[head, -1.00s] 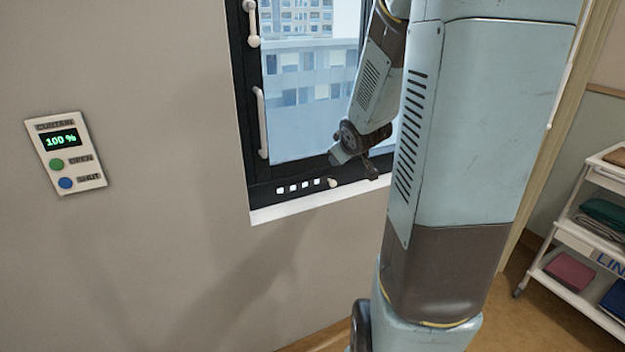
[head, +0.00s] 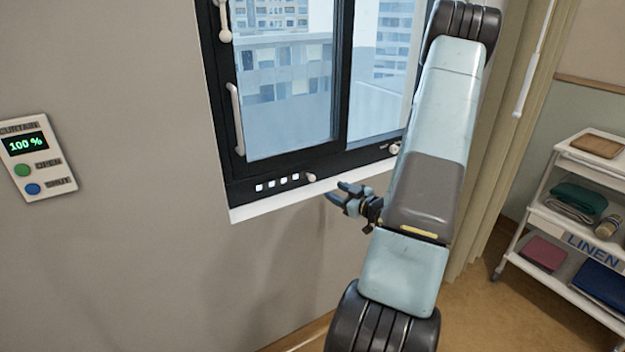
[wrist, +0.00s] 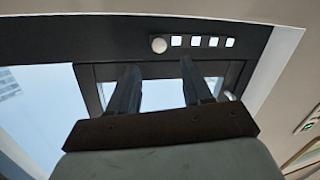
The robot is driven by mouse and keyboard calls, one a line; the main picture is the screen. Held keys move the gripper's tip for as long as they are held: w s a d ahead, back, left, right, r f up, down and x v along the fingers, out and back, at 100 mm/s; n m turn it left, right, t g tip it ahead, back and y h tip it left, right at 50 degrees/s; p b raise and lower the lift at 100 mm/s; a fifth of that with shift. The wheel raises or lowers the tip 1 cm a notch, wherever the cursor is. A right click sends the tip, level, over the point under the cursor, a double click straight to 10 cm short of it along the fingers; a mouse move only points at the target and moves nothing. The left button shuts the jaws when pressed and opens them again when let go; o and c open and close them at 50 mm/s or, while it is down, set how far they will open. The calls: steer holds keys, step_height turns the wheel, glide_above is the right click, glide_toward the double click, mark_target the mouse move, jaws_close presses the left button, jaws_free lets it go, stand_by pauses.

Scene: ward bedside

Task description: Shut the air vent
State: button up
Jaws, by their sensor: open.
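The air vent is a row of several small light slots (head: 277,183) in the dark lower frame of the window, with a round pale knob (head: 311,177) at its right end. In the wrist view the picture is turned over: the slots (wrist: 203,41) run to the right of the knob (wrist: 158,45). The slots look light and uncovered. My gripper (head: 335,191) is open and empty, just right of and below the knob in the head view. In the wrist view my gripper's fingers (wrist: 158,65) stand either side of the knob's line, apart from it.
A white sill (head: 245,211) runs below the frame. Another pale knob (head: 394,148) and a white window handle (head: 236,118) are on the window. A curtain panel (head: 38,180) reading 100 % hangs left. A linen trolley (head: 545,215) and beige curtain (head: 490,225) stand right.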

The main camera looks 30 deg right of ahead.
mark_target(312, 178)
steer(key=shift+m+t, duration=0.3)
steer(key=shift+t, duration=0.3)
steer(key=x, duration=1.2)
steer(key=shift+w+a+f, duration=0.1)
steer(key=shift+w+f, duration=0.1)
steer(key=shift+f, duration=0.05)
steer(key=shift+c, duration=0.5)
jaws_close()
